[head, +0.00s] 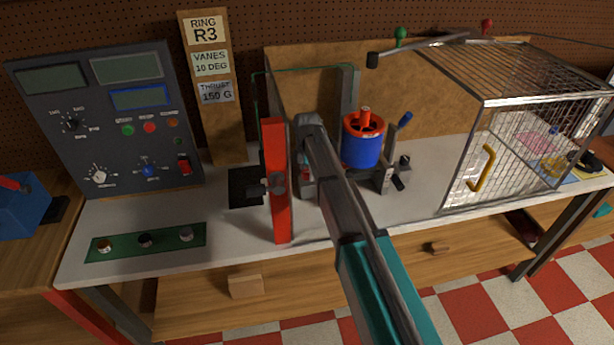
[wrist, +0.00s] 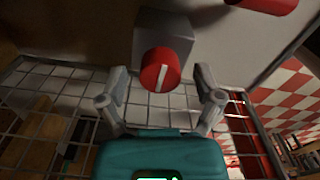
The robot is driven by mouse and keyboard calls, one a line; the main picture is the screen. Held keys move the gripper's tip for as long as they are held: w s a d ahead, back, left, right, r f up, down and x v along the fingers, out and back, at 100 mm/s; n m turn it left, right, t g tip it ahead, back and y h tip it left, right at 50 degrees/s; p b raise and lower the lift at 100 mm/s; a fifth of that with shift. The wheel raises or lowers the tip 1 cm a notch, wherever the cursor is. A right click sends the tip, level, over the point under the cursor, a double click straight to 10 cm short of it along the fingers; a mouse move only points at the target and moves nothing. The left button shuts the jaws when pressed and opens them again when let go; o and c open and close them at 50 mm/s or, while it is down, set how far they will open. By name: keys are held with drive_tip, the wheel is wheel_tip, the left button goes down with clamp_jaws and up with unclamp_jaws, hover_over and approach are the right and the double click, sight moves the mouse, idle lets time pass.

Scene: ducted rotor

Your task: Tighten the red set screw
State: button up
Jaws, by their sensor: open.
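In the wrist view the red set screw (wrist: 160,70) is a round red head with a white slot line across it. It stands out from a grey block (wrist: 165,38). My gripper (wrist: 161,80) is open, with one finger on each side of and a little below the screw head in the picture. No finger visibly touches the screw, and the distance in depth is hard to judge. In the head view my arm reaches to the bench beside the upright red bar (head: 274,200) and hides most of the gripper. I cannot make out the screw clearly there.
A blue ducted rotor with a red rim (head: 362,145) stands just right of my arm. A wire cage (head: 540,100) with a yellow handle is further right. A control panel (head: 95,120) and a sign board (head: 228,130) stand left. The bench front (head: 230,245) is largely clear.

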drive_tip(key=shift+f, duration=0.15)
drive_tip(key=c, duration=1.2)
drive_tip(key=shift+o, duration=0.2)
drive_tip(key=shift+m, duration=0.4)
drive_tip(key=m, duration=0.3)
drive_tip(key=shift+m, duration=0.3)
drive_tip(key=m, duration=0.9)
drive_tip(key=shift+s, duration=0.1)
drive_tip(key=m, duration=0.4)
drive_tip(key=shift+m, duration=0.4)
